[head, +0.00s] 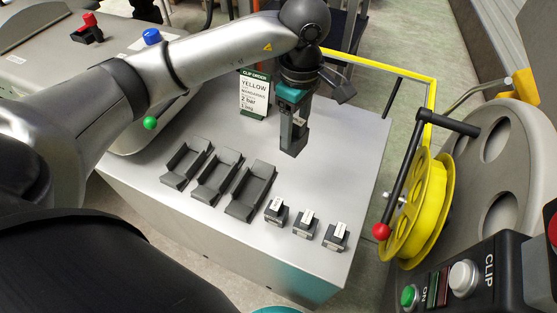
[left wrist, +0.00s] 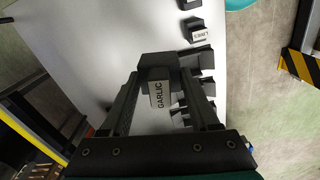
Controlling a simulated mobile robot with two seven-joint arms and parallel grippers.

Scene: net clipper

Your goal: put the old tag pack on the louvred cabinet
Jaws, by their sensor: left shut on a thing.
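My left gripper (head: 297,122) points down over the back part of a grey cabinet top (head: 345,165). It is shut on a dark block-shaped tag pack (head: 293,142), which also shows between the fingers in the left wrist view (left wrist: 160,68), with a pale label reading GARLIC. I cannot tell whether the pack touches the top. Three other small dark packs with white labels, left (head: 276,212), middle (head: 305,223) and right (head: 336,237), stand near the front right of this top. No louvres show, so I cannot tell which cabinet is the louvred one. My right gripper is not in view.
Three empty dark holders (head: 217,177) stand left of the packs. A YELLOW clip order card (head: 255,95) stands behind. A yellow reel (head: 422,205) with a red-knobbed crank is at right, a grey machine (head: 50,65) at left. The top's right side is clear.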

